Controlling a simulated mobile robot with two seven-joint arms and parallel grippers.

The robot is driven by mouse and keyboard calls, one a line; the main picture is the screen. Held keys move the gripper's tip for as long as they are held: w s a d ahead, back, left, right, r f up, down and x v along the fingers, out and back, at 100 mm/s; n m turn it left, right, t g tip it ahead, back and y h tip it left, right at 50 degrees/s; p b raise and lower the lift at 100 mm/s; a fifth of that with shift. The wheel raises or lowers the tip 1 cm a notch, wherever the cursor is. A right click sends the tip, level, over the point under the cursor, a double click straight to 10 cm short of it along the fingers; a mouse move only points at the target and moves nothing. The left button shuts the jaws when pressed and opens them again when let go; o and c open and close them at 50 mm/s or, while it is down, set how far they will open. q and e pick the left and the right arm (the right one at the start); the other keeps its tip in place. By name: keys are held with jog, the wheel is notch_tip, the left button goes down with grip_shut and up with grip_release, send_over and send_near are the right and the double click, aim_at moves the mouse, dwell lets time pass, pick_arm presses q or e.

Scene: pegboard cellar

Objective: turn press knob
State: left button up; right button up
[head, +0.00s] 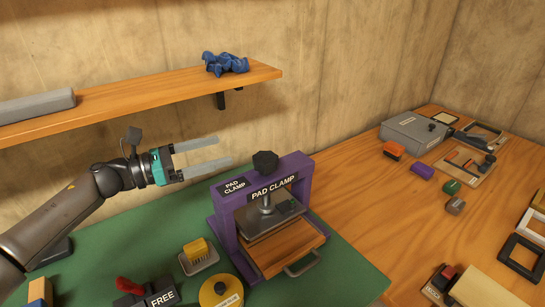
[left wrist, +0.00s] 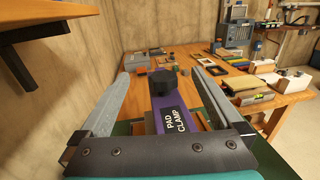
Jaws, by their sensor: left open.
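The press is a purple frame (head: 228,207) labelled PAD CLAMP, standing on a green mat. Its black lobed knob (head: 265,163) sits on top of the crossbar, above a screw and a dark plate. My left gripper (head: 226,151) is open and empty, to the left of the knob at about its height. Its two grey fingers point toward the knob and are apart from it. In the left wrist view the knob (left wrist: 163,83) shows between the two fingers, beyond the gripper's palm. My right gripper is in neither view.
A wooden shelf (head: 150,98) with a blue crumpled thing (head: 226,63) hangs behind my left arm. A yellow round container (head: 221,291), a yellow block (head: 196,250) and a red-handled thing (head: 130,286) stand left of the press. A grey box (head: 413,132) is at the back right.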

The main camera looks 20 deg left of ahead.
aim_at(276, 154)
pick_arm(q)
notch_tip(276, 154, down, 4)
jog(key=b, duration=0.3)
jog(key=shift+f, duration=0.15)
jog(key=shift+d+f+b, duration=0.15)
jog(key=shift+f+b, duration=0.3)
jog(key=shift+b, duration=0.25)
jog(key=shift+w+d, duration=0.3)
jog(key=shift+w, duration=0.1)
jog(key=x, duration=1.4)
jog(key=shift+p, duration=0.4)
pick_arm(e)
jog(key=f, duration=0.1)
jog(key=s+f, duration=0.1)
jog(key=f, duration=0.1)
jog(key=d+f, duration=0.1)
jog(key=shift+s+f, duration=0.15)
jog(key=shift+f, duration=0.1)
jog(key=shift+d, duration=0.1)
